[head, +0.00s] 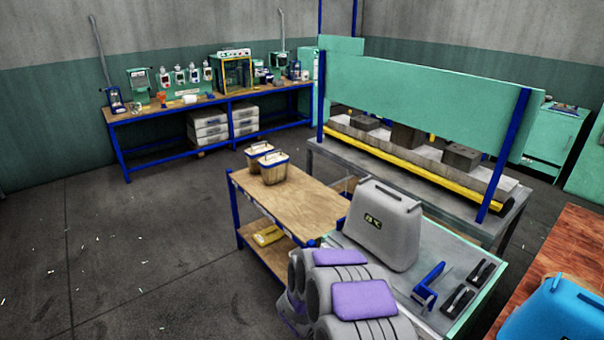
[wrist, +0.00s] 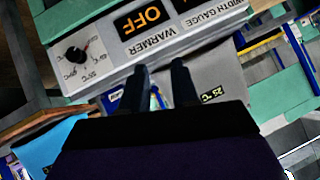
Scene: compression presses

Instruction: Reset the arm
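My gripper (wrist: 159,68) shows in the wrist view as two dark fingers with a gap between them. It is open, and I see nothing held between the fingers. Beyond the fingertips is a grey control panel (wrist: 185,42) with a dial, an orange OFF display and the words WARMER and WIDTH GAUGE. I cannot tell how far the fingertips are from it. In the head view, grey and purple arm links of mine (head: 345,292) show at the bottom middle. The gripper itself cannot be made out there.
A grey case (head: 385,225) with a small display stands on a bench, beside a blue bracket (head: 428,285) and black tools. A blue case (head: 555,312) is at lower right. A wooden cart (head: 300,205) holds two baskets (head: 270,168). Open floor (head: 150,240) lies left.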

